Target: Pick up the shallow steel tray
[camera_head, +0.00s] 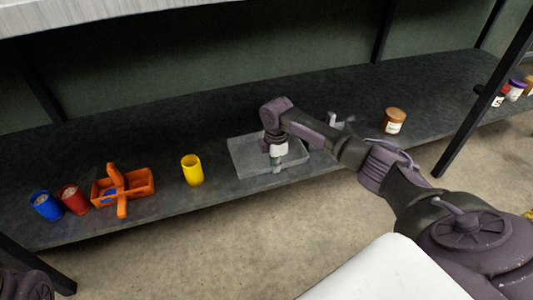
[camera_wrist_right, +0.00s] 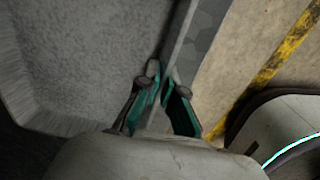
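The shallow steel tray (camera_head: 245,157) is a grey rectangular pan on the dark shelf, near its front edge. My right gripper (camera_head: 277,163) points down at the tray's front side. In the right wrist view, the tray's inner floor (camera_wrist_right: 85,55) is at the left. The gripper's two teal-padded fingers (camera_wrist_right: 166,85) stand on either side of the tray's wall, close against it with little gap. The tray looks to rest on the shelf. My left gripper is out of view; only a dark piece of my arm shows at the bottom left corner.
A yellow cup (camera_head: 192,170) stands left of the tray. Further left are an orange caddy (camera_head: 140,184), a red cup (camera_head: 74,199) and a blue cup (camera_head: 46,206). A brown-lidded jar (camera_head: 394,121) stands to the right. A dark post (camera_head: 470,120) and upper shelf (camera_head: 80,12) bound the space.

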